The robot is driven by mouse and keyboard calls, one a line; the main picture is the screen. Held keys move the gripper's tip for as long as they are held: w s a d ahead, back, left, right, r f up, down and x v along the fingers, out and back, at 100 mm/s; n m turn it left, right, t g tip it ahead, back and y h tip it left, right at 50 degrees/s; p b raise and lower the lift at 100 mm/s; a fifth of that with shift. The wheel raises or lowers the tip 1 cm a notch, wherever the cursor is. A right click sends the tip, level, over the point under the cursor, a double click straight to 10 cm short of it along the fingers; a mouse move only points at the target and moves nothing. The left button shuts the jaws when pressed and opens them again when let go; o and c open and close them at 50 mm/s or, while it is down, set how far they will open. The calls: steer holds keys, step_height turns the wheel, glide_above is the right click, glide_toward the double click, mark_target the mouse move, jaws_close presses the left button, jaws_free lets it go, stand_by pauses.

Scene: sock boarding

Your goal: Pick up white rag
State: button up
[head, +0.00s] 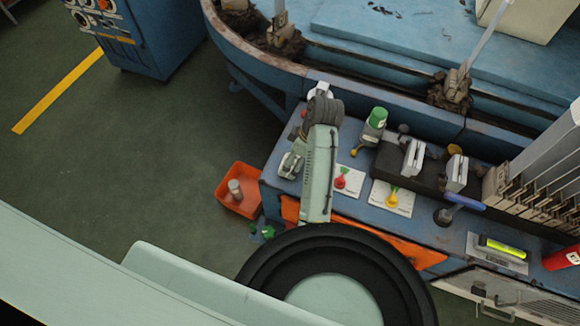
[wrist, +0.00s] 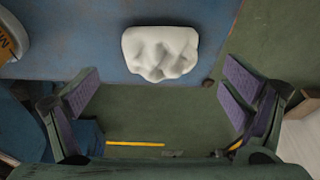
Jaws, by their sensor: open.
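The white rag (wrist: 160,52) is a crumpled, folded lump in the wrist view. It lies on the blue bench top (wrist: 85,32), close to the bench edge. My gripper (wrist: 160,88) is open, with its purple finger pads spread wide on either side. Nothing is between the pads. The rag is ahead of the fingertips and roughly centred between them, apart from both. In the head view my arm reaches over the left end of the blue bench (head: 432,228). There I cannot make out the rag for certain.
An orange bin (head: 232,205) stands on the floor by the bench end. A green-capped container (head: 375,122), cards (head: 392,198) and metal fixtures (head: 413,158) crowd the bench to the right. Open green floor (head: 150,160) is left.

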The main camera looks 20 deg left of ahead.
steer(key=shift+x, duration=1.75)
steer(key=shift+d, duration=0.1)
steer(key=c, duration=1.2)
